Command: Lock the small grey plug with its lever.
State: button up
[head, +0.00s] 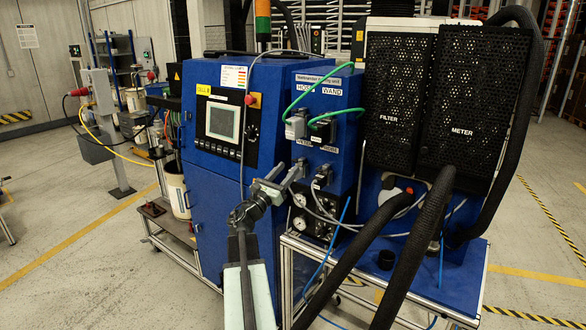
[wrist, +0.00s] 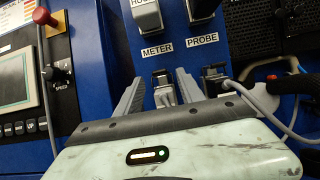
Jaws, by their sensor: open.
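My gripper (wrist: 158,77) is open, its two grey fingers pointing up at the blue panel. It also shows in the head view (head: 286,175), in front of the lower connectors. Between the fingers in the wrist view is a small grey connector (wrist: 163,88) under the METER label; I see no clear contact with either finger. To its right, under the PROBE label, sits a small grey plug (wrist: 216,76) with a dark frame and a grey cable. It also shows in the head view (head: 322,178). The lever positions are too small to tell.
A grey cable (wrist: 258,107) loops right of the fingers. Black hoses (head: 425,250) stand at the right. A red knob (wrist: 41,16) is at the left.

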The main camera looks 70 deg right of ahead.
jog(key=shift+v, duration=1.1)
jog(key=shift+o, duration=0.2)
